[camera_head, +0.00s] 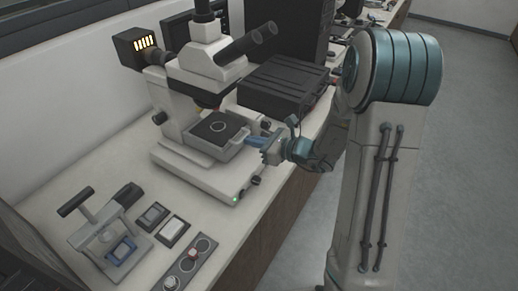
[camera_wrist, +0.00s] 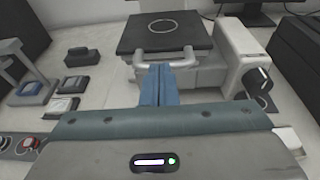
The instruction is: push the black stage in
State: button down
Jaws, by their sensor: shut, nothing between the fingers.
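The black stage (camera_head: 216,128) is a flat dark plate with a pale ring on it, mounted on the white microscope (camera_head: 205,75). It also shows at the top middle of the wrist view (camera_wrist: 163,29), with a light handle bar (camera_wrist: 167,56) along its near edge. My gripper (camera_head: 252,138) is at the stage's front right side in the head view. Its blue fingers (camera_wrist: 158,70) are together and empty, with their tips at the handle bar. I cannot tell whether they touch it.
A small press (camera_head: 105,235) stands at the bench's front left, with two small trays (camera_head: 172,232) and a dark strip with round parts (camera_head: 190,262) beside it. A black box (camera_head: 285,85) sits behind my gripper. A knob (camera_wrist: 259,80) is right of the stage.

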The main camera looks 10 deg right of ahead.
jog(key=b+v, duration=0.2)
jog(key=v, duration=1.2)
jog(key=s+a+n+g+h, duration=0.3)
jog(key=s+a+n+g, duration=0.45)
jog(key=s+n, duration=0.4)
jog(key=s+d+r+n+t+h, duration=0.1)
jog(key=s+d+r+n+h, duration=0.2)
jog(key=n, duration=1.1)
jog(key=s+d+h, duration=0.3)
jog(key=h, duration=0.3)
jog(key=shift+r+t, duration=0.25)
jog(key=shift+t, duration=0.1)
dwell(0.5)
